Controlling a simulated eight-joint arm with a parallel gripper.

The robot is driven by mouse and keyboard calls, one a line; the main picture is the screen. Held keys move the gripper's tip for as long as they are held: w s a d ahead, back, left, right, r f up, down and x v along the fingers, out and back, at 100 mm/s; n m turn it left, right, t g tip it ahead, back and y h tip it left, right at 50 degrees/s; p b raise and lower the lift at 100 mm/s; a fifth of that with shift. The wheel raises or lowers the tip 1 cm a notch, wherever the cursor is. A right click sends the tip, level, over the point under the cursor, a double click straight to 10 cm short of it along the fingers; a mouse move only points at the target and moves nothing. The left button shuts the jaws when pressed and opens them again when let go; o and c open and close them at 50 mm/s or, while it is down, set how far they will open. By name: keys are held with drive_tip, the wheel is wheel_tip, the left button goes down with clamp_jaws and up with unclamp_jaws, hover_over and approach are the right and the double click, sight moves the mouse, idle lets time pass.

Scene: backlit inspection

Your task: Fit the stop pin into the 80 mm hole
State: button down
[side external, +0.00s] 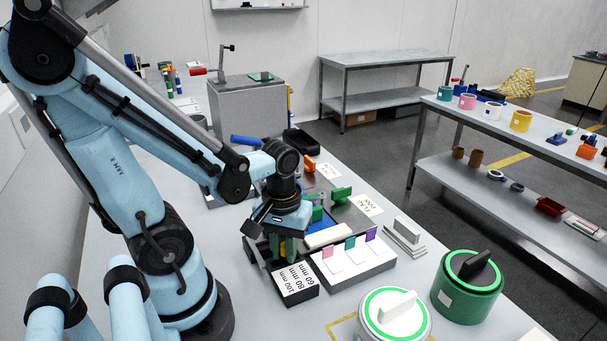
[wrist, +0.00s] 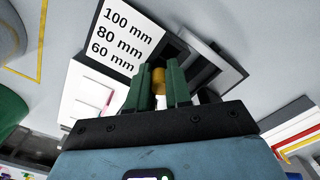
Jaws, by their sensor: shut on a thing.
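My gripper (side external: 282,246) has green fingers pointing down at the near end of the bench fixture. In the wrist view the fingers (wrist: 158,90) are shut on a brass-coloured stop pin (wrist: 158,76), which shows between them. The black block with a white label reading 100 mm, 80 mm and 60 mm (side external: 296,281) is right below and in front of the fingers. The label also shows in the wrist view (wrist: 120,38), left of the fingers. The holes are hidden or too dark to make out, so I cannot tell whether the pin is in one.
A white block with pink, green and purple tabs (side external: 350,262) stands close to the right of my gripper. Two round green-ringed units with knobs, one white (side external: 394,320) and one green (side external: 466,288), stand nearer right.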

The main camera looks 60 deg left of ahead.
sight(284, 245)
drive_tip(key=c, duration=1.1)
unclamp_jaws()
drive_tip(key=shift+o, duration=0.2)
drive_tip(key=shift+r, duration=0.15)
drive_tip(key=shift+r, duration=5.85)
drive_tip(key=w+d+f+m+t, duration=0.1)
drive_tip(key=w+d+m+t, duration=0.3)
drive_tip(key=w+m+t, duration=0.3)
drive_tip(key=shift+w+d+f+m, duration=0.2)
drive_tip(key=shift+w+d+m, duration=0.05)
drive_tip(key=shift+w+m, duration=0.7)
